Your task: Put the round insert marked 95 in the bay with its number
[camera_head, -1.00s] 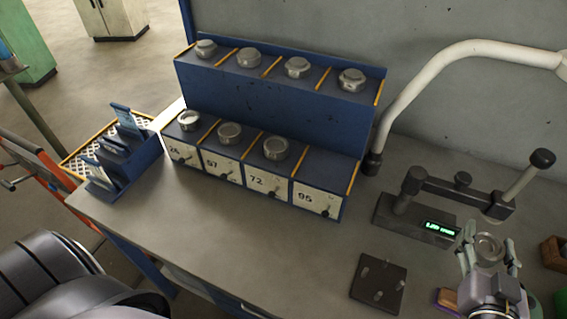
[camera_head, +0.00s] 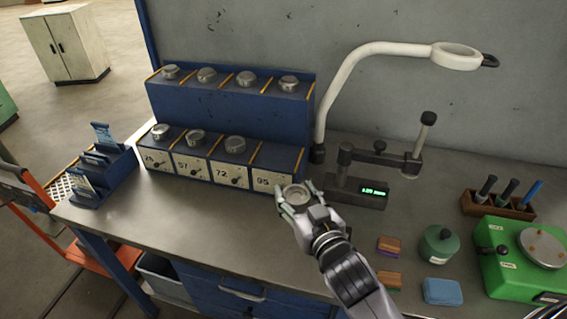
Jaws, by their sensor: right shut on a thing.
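The round metal insert (camera_head: 296,197) is in my right gripper (camera_head: 295,204), held between its fingers; no number on it is readable. The blue two-step rack (camera_head: 230,104) stands at the back of the bench. Its lower step has bays labelled 57, 72 and 95, plus one at the left end whose label is hard to read. The 95 bay (camera_head: 277,157), at the right end, has no insert on top; the other lower bays each hold one. My left gripper is out of view.
A gauge with a green display (camera_head: 374,190) and a white-armed magnifier lamp (camera_head: 342,90) stand right of the rack. A blue card holder (camera_head: 104,174) is at the left. A green machine (camera_head: 515,262), a green pot (camera_head: 439,243) and small blocks occupy the right. The bench front left is clear.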

